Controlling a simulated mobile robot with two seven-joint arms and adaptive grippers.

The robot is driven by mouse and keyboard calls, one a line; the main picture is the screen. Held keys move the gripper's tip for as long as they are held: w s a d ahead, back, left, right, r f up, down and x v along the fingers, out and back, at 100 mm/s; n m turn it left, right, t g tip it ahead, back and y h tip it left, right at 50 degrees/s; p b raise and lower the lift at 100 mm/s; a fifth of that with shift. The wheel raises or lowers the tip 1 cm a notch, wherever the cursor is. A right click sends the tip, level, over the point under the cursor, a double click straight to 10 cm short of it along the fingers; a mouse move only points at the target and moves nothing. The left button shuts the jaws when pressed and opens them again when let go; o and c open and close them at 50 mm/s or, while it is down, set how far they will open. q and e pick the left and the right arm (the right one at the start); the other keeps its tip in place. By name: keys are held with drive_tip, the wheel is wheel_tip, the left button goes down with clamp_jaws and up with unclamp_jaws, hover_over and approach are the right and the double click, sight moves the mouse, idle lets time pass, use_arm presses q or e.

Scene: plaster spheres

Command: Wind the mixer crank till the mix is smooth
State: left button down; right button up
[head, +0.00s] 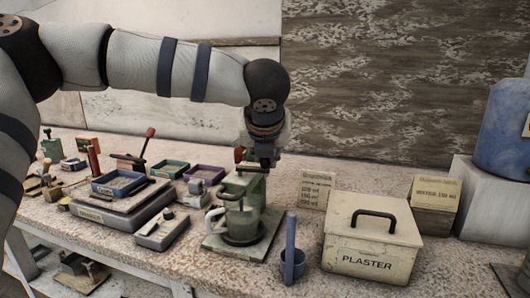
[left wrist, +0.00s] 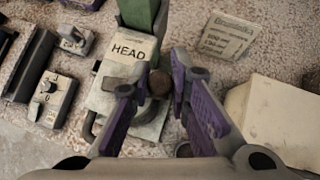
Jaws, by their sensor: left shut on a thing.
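The mixer, a green stand (head: 247,190) on a flat base, stands near the middle of the bench. A jug with a pale handle (head: 240,226) sits on its base; I cannot tell how smooth the mix inside is. In the left wrist view the mixer's top carries a plate reading HEAD (left wrist: 128,48). My left gripper (head: 262,158) is above the mixer, pointing down. In the left wrist view its purple fingers (left wrist: 159,76) are shut on a round brown crank knob (left wrist: 160,84). The crank arm is mostly hidden. My right gripper is not in view.
A lidded PLASTER box (head: 370,240) and a blue cup with a tall handle (head: 292,262) stand right of the mixer. A scale with a blue tray (head: 118,183) and a switch box (head: 161,230) stand left. A price card (head: 317,188) stands behind.

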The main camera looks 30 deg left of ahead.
use_arm(q)
drive_tip(key=shift+s+d+m+t+h, duration=0.1)
drive_tip(key=shift+s+m+t+h, duration=0.25)
drive_tip(key=shift+m+h, duration=0.35)
drive_tip(key=shift+s, duration=0.1)
drive_tip(key=c, duration=1.5)
unclamp_jaws()
drive_tip(key=v, duration=1.2)
drive_tip(key=shift+d, duration=0.1)
